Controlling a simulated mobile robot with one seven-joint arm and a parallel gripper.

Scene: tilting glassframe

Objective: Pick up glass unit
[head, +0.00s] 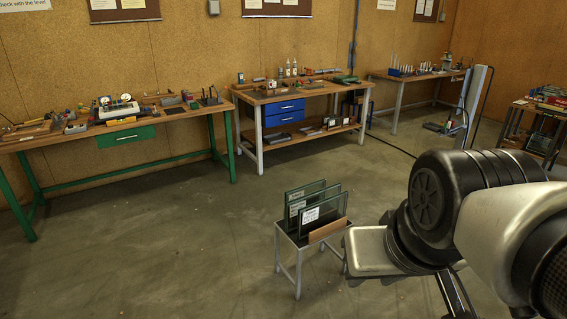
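Glass units with dark edges and white labels stand upright, side by side, on a small metal stand (298,270) in the lower middle of the head view. The front glass unit (325,212) overlaps the others behind it, including a rear glass unit (296,194). A brown board-like piece (327,230) stands in front of them at the stand's edge. My arm fills the lower right, and its silver end part (370,250) is just right of the stand. No fingertips can be made out clearly, so I cannot tell what my gripper is doing.
A green-legged workbench (100,140) stands at the left wall, with tools on it. A workbench with blue drawers (284,111) stands behind the stand. Another bench (420,74) is at the back right. The concrete floor left of the stand is clear.

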